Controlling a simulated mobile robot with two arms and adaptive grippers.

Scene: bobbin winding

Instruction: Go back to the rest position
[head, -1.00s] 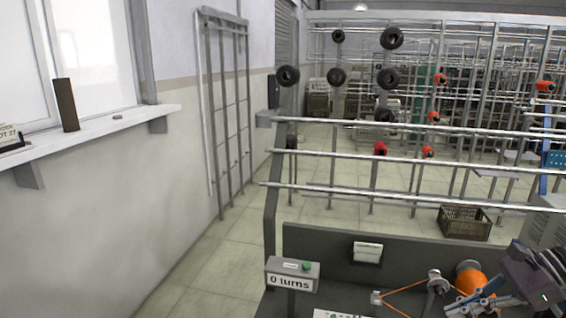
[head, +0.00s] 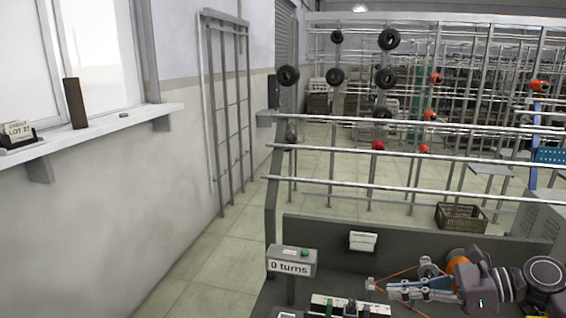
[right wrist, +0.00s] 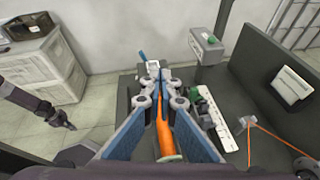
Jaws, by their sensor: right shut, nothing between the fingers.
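My right gripper (head: 394,288) reaches in from the lower right in the head view, over the dark bench. Its fingers are shut with nothing held between them. In the right wrist view the gripper (right wrist: 153,70) points away over the bench edge. A long orange shape (right wrist: 164,130) shows between its finger links; I cannot tell what it is. An orange spool (head: 459,254) sits behind my right wrist, partly hidden. Orange thread (head: 405,272) runs near the fingers. A counter box (head: 291,262) reading "0 turns" stands to the left. My left gripper does not show.
A dark panel (head: 325,240) backs the bench, with a white card (head: 363,241) on it. A light strip with green parts (head: 340,305) lies at the front. Metal rails (head: 420,153) cross behind. The wall and ledge (head: 105,127) are at left, clear of the arm.

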